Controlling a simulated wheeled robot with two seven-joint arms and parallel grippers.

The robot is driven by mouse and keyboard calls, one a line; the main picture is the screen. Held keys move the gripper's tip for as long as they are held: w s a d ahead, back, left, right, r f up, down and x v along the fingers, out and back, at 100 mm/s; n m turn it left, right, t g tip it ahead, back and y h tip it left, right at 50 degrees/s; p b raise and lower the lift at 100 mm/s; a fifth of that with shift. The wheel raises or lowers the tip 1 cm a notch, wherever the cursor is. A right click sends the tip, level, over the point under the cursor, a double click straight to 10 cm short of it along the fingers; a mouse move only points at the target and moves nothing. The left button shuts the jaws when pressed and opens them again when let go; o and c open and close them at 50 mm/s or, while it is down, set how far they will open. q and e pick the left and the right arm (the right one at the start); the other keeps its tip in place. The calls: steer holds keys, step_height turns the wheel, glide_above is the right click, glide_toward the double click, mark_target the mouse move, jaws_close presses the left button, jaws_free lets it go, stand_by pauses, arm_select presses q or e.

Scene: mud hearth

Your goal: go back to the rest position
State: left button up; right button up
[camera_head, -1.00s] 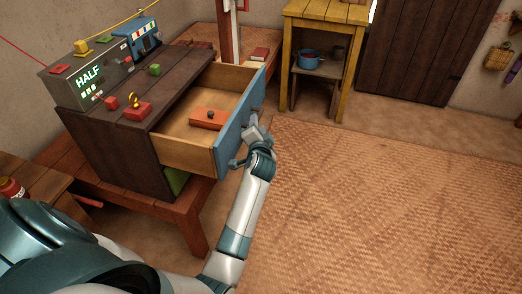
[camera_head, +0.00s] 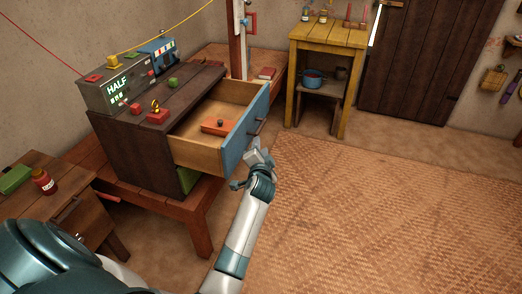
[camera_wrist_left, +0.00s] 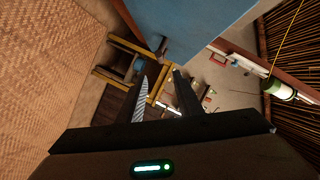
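My left gripper (camera_head: 258,154) is in front of the open drawer, just below its handle (camera_head: 257,127). In the left wrist view its two fingers (camera_wrist_left: 160,88) stand apart with nothing seen between them. The drawer's blue front (camera_head: 236,140) also fills the top of the left wrist view (camera_wrist_left: 195,25). The drawer is pulled well out of the dark wooden cabinet (camera_head: 140,145). An orange-red block with a dark knob (camera_head: 218,126) lies inside it. My right gripper is not in view.
A grey box reading HALF (camera_head: 115,90) and small coloured items stand on the cabinet. A low red-brown bench (camera_head: 200,215) is beneath it. A yellow table (camera_head: 330,36) stands at the back. A small wooden table (camera_head: 85,215) is at left. The woven mat (camera_head: 390,210) is clear.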

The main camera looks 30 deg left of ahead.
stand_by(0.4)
arm_select(q)
steer(key=s+d+f+g+h, duration=0.15)
steer(key=s+d+f, duration=0.3)
steer(key=f, duration=0.45)
steer(key=s+d+f+h, duration=0.3)
steer(key=d+f, duration=0.2)
steer(key=f, duration=0.3)
steer(key=s+d+f+g+h, duration=0.15)
steer(key=s+d+f, duration=0.25)
steer(key=f, duration=0.5)
steer(key=s+d+f+n+g+h, duration=0.1)
steer(key=s+d+f, duration=0.2)
steer(key=s+f, duration=0.4)
steer(key=s+d+f+n+g+h, duration=0.1)
steer(key=s+d+f, duration=0.3)
steer(key=s, duration=0.9)
steer(key=s+d+f+n+g+h, duration=0.1)
steer(key=s+d+f, duration=0.3)
steer(key=s+f, duration=0.5)
steer(key=shift+s+f+h, duration=0.3)
steer(key=shift+s+h, duration=0.2)
steer(key=shift+s, duration=0.2)
